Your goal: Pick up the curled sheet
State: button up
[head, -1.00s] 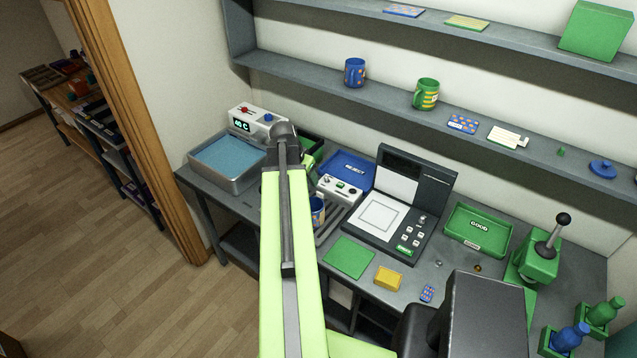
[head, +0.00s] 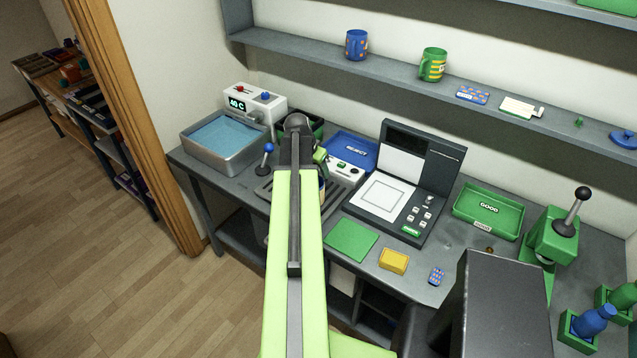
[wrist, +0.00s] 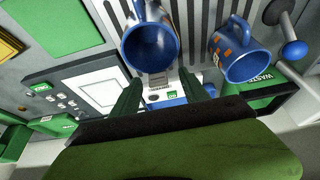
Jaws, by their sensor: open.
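A pale sheet (head: 521,108) on the wall shelf has a right end that looks raised or rolled; I cannot tell for sure that it is the curled sheet. No other clearly curled sheet shows. In the head view my arm hides most of my gripper, over the left part of the bench. In the wrist view my gripper (wrist: 160,88) has two green fingers apart, with nothing between them. Beyond the fingertips stands a blue mug with orange patches (wrist: 150,46), and another blue mug (wrist: 238,55) is to its right.
A flat green mat (head: 351,240), a yellow block (head: 394,261) and a press with a white plate (head: 385,199) are on the bench. A GOOD tray (head: 489,211), REJECT tray (head: 352,147) and water bath (head: 212,163) stand around. Shelf mugs (head: 433,64) are left of the pale sheet.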

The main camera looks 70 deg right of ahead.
aim_at(320, 173)
jog(key=b+x, duration=0.5)
jog(key=shift+s+f, duration=0.15)
jog(key=shift+s, duration=0.05)
jog(key=shift+r, duration=0.2)
jog(key=shift+c, duration=0.4)
grip_shut()
jog(key=shift+r+p, duration=0.1)
jog(key=shift+p, duration=0.25)
jog(key=s+r+p, duration=1.1)
jog(key=r+p, duration=0.1)
jog(key=shift+s+d, duration=0.3)
jog(key=shift+s, duration=0.05)
